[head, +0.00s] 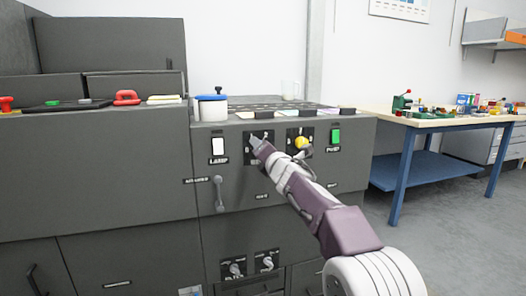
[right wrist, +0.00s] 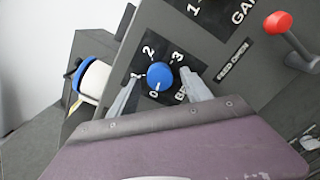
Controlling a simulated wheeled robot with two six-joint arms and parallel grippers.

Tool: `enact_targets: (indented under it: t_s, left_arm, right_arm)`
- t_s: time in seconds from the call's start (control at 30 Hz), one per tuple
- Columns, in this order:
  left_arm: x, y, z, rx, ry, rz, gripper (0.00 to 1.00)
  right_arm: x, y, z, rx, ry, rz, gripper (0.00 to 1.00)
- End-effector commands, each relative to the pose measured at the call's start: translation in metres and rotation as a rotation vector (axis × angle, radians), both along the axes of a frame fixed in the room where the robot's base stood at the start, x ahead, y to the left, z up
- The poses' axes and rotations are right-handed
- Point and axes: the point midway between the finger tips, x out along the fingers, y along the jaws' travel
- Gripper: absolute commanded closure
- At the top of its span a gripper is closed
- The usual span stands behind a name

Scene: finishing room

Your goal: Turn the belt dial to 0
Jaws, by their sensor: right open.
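The belt dial (right wrist: 159,75) is a round blue knob on a black plate in the right wrist view, with 0, 1, 2 and 3 printed around it. A small pale mark shows on the knob's lower edge, on the side of the 0; its exact aim is hard to tell. In the head view my right gripper (head: 258,144) is at the machine's front panel and covers the dial. Its two fingers stand apart, one on each side of the knob, and whether they touch it is unclear. My left gripper is not in view.
A white lamp switch (head: 218,146), a yellow knob (head: 301,142) and a green switch (head: 335,136) sit nearby on the panel. A red-tipped lever (right wrist: 290,40) is close in the right wrist view. A blue-rimmed white pot (head: 211,109) stands above the panel.

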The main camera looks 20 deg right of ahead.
Motion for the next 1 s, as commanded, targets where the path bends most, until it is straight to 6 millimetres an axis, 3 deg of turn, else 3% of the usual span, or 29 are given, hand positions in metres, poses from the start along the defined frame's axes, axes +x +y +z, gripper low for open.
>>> enact_targets:
  t_s: [0.13,0.27,0.5,0.83,0.93,1.0]
  left_arm:
    - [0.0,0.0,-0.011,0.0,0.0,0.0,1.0]
    - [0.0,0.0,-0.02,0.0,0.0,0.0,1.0]
    - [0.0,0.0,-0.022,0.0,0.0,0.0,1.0]
    - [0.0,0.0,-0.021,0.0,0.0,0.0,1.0]
    - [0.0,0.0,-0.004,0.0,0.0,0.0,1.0]
    - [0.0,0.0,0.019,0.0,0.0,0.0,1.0]
  right_arm:
    - [-0.018,-0.001,-0.002,0.0,-0.002,-0.001,0.43]
    - [-0.049,-0.001,-0.002,0.0,-0.003,0.0,0.43]
    - [-0.086,-0.002,0.001,-0.001,-0.001,0.0,0.43]
    - [-0.09,-0.002,0.001,0.0,0.0,0.0,0.43]
    - [-0.09,0.002,0.018,-0.001,0.0,0.008,0.43]
    - [-0.089,0.009,0.027,0.003,0.028,0.021,0.43]
